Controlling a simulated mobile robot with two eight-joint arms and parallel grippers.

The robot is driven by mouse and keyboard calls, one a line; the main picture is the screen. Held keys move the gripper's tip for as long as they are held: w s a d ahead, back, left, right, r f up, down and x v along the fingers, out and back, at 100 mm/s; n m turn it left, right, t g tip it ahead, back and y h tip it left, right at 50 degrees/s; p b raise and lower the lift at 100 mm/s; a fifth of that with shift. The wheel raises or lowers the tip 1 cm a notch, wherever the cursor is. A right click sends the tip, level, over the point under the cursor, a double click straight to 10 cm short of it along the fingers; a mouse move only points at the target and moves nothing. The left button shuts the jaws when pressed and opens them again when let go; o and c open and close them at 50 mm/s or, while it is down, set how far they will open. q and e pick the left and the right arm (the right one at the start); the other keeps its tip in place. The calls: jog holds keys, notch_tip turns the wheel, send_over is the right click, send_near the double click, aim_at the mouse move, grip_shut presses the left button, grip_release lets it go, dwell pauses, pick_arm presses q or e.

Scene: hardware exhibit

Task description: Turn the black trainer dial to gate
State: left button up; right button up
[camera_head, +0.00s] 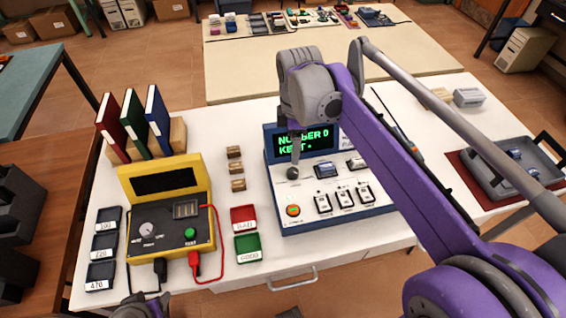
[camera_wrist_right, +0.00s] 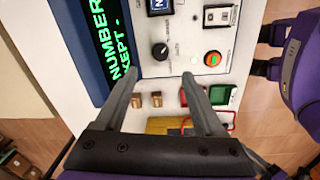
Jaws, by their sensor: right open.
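The blue and white trainer (camera_head: 340,212) stands on the white table; its screen shows green text reading "NUMBER 0 KEPT". The black dial (camera_wrist_right: 160,51) has a white pointer mark and small labels around it, too small to read. My right gripper (camera_wrist_right: 162,74) is open, its two fingers spread on either side of the dial's line, with the dial just beyond the fingertips. In the head view my right arm covers part of the trainer, and the gripper hangs over its left side near the dial. A grey part of my left arm (camera_head: 140,306) shows at the bottom edge; its fingers are unclear.
A yellow tester (camera_head: 165,215) with red and black plugs stands left of the trainer. Red (camera_head: 244,217) and green (camera_head: 248,246) trays and small wooden blocks (camera_head: 236,168) lie between them. An orange button (camera_wrist_right: 212,58) and switches are near the dial. A grey tray (camera_head: 505,180) is at right.

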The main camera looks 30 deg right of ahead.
aim_at(293, 171)
jog(key=f, duration=0.5)
jog(key=f+b, duration=0.1)
jog(key=f, duration=0.4)
jog(key=shift+w+d+f, duration=0.1)
jog(key=shift+w+f, duration=0.1)
jog(key=shift+f, duration=0.05)
grip_shut()
